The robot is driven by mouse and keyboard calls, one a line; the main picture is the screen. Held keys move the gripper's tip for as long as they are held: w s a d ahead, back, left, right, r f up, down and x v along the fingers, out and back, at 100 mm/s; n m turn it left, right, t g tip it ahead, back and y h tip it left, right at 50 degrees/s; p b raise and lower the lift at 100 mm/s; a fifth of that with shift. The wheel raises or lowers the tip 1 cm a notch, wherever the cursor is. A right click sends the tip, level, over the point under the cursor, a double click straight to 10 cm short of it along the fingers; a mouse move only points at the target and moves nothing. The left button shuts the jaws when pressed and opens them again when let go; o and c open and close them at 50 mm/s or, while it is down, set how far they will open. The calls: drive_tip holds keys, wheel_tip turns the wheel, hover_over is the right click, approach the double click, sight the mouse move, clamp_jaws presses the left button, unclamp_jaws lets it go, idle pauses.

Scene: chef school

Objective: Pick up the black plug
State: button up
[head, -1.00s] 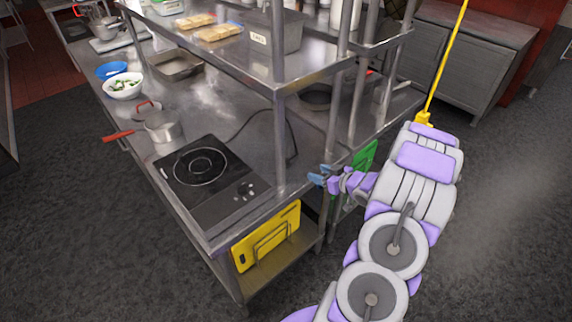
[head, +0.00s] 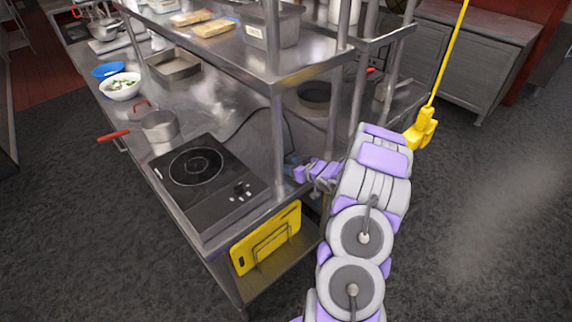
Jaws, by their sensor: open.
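The black plug itself cannot be made out. A thin black cable (head: 243,124) runs from behind the black induction cooktop (head: 207,187) across the steel counter and passes behind the shelf post. Its far end is lost near my gripper. My gripper (head: 291,160), with blue-grey fingertips and a purple wrist, is open just right of the post, at the counter's right side. It points left, and its fingers are small and partly blurred. I cannot tell whether it touches the cable.
A shelf post (head: 278,140) stands close to my gripper, under a steel shelf (head: 240,62). A yellow hanging socket box (head: 421,128) is right of my arm. A saucepan (head: 159,126) and bowl (head: 121,88) stand left. The floor at right is clear.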

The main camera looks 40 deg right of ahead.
drive_tip(key=a, duration=0.1)
drive_tip(key=w+a, duration=0.1)
drive_tip(key=shift+a+r, duration=0.2)
drive_tip(key=shift+a, duration=0.15)
drive_tip(key=shift+s+d, duration=0.1)
drive_tip(key=shift+d, duration=0.2)
drive_tip(key=shift+w+d+f, duration=0.2)
drive_tip(key=shift+d+f, duration=0.2)
drive_tip(key=shift+d, duration=0.1)
drive_tip(key=shift+c, duration=1.3)
drive_tip(key=shift+s+a+r, duration=0.15)
drive_tip(key=shift+a+r, duration=0.05)
drive_tip(key=c, duration=0.6)
drive_tip(key=shift+o, duration=0.2)
drive_tip(key=shift+d, duration=0.15)
